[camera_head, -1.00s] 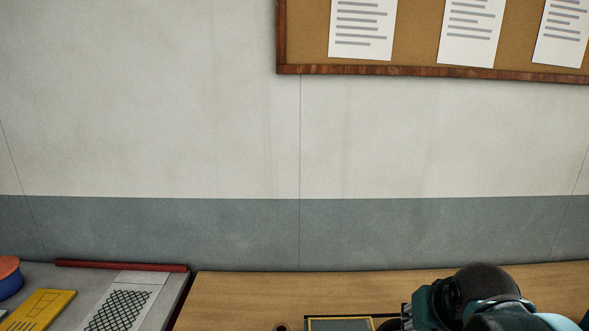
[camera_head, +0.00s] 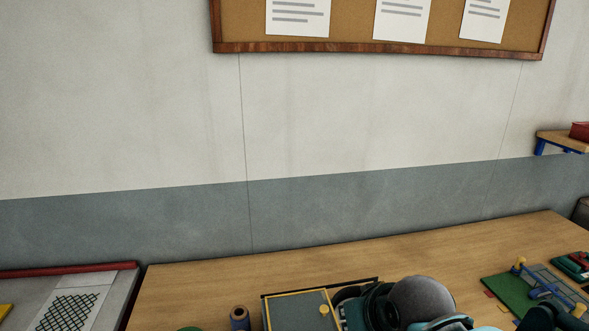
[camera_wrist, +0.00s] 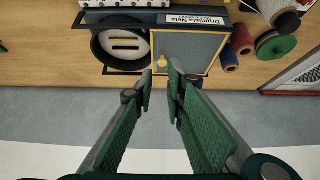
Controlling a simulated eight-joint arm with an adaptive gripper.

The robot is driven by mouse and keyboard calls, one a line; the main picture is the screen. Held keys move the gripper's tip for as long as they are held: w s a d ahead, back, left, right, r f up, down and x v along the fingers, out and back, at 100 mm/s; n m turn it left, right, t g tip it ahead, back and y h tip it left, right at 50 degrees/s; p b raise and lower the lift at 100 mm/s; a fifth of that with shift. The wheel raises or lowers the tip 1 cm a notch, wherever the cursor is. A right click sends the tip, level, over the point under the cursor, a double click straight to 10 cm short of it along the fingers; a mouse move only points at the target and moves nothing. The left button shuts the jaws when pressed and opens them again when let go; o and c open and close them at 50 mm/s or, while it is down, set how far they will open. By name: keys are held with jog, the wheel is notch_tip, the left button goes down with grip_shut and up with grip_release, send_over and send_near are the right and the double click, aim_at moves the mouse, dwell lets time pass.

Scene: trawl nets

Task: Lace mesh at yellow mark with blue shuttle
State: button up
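My gripper (camera_wrist: 160,82) shows in the wrist view with its two green fingers apart and nothing between them. Its tips are over the front edge of the wooden bench, near a lidded box (camera_wrist: 190,48) with a yellow knob. A dark mesh pattern (camera_head: 67,310) lies on a pale sheet at the lower left of the head view. A green board (camera_head: 505,290) with yellow-topped pegs and a blue piece (camera_head: 541,291) lies at the right. I cannot tell whether the blue piece is the shuttle. I cannot make out a yellow mark on mesh.
A black round bowl (camera_wrist: 118,50) holds pale and yellow pieces. Blue (camera_wrist: 230,58), red (camera_wrist: 242,40) and green (camera_wrist: 275,45) spools lie beside the box. A red bar (camera_head: 70,269) edges the grey left table. The bench back (camera_head: 330,258) is clear.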

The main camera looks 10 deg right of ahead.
grip_shut()
jog(key=w+d+r+m+g+h+p, duration=0.1)
jog(key=w+d+r+m, duration=0.15)
jog(key=w+d, duration=0.4)
jog(key=w+d+r+m+g+p, duration=0.1)
jog(key=w+d+r+m, duration=0.15)
jog(key=w+d, duration=0.4)
jog(key=w+d+f+m+g, duration=0.1)
jog(key=w+d+m, duration=0.15)
jog(key=d, duration=0.75)
jog(key=w+d+f+m+g, duration=0.1)
jog(key=w+d+m, duration=0.15)
jog(key=d, duration=0.75)
jog(key=d+f+m+g+p, duration=0.1)
jog(key=d+f+m, duration=0.15)
jog(key=d, duration=0.65)
jog(key=d+f+m+g+p, duration=0.1)
jog(key=d+f, duration=0.3)
jog(key=d, duration=0.5)
jog(key=s+d+f+m, duration=0.2)
jog(key=d+f, duration=0.4)
jog(key=d, duration=0.4)
jog(key=s+d+f+m+g+y+p, duration=0.1)
jog(key=s+d+f, duration=0.4)
jog(key=d, duration=0.5)
jog(key=shift+d+f+m, duration=0.3)
jog(key=shift+f+m, duration=0.35)
jog(key=shift+m, duration=0.1)
